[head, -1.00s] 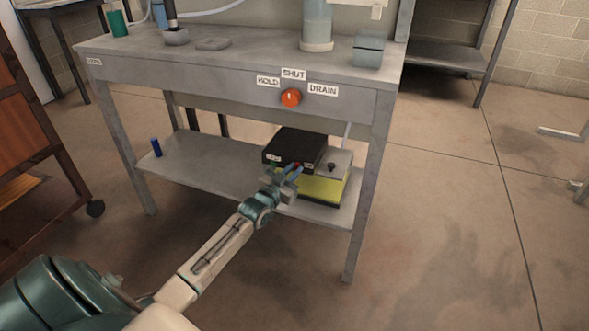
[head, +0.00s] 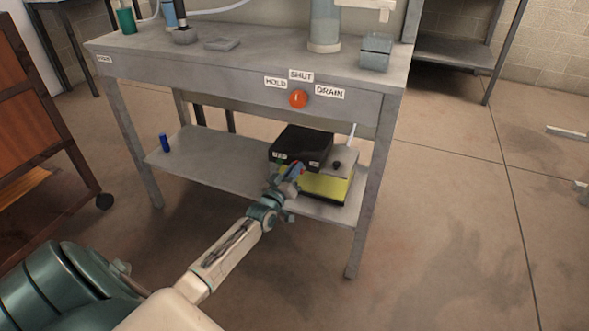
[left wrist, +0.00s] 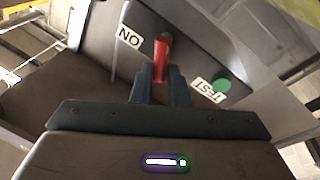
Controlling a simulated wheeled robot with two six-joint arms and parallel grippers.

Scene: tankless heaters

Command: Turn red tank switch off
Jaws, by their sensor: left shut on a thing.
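A black box (head: 301,144) sits on the lower shelf of the grey bench, on or beside a yellow and grey unit (head: 326,185). In the left wrist view the box's face carries a red switch lever (left wrist: 162,52), an ON label (left wrist: 129,37), a green button (left wrist: 221,87) and a TEST label (left wrist: 208,91). My left gripper (head: 293,171) is at the front of the box. In the left wrist view its fingers (left wrist: 160,78) are shut on the red lever, one on each side. The lever's lower end is hidden between the fingers. My right gripper is not in view.
The grey bench (head: 225,70) has an orange-red knob (head: 298,99) on its front, with HOLD, SHUT and DRAIN labels. A blue cylinder (head: 165,143) stands at the left of the lower shelf. A wooden cart (head: 40,125) is at left.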

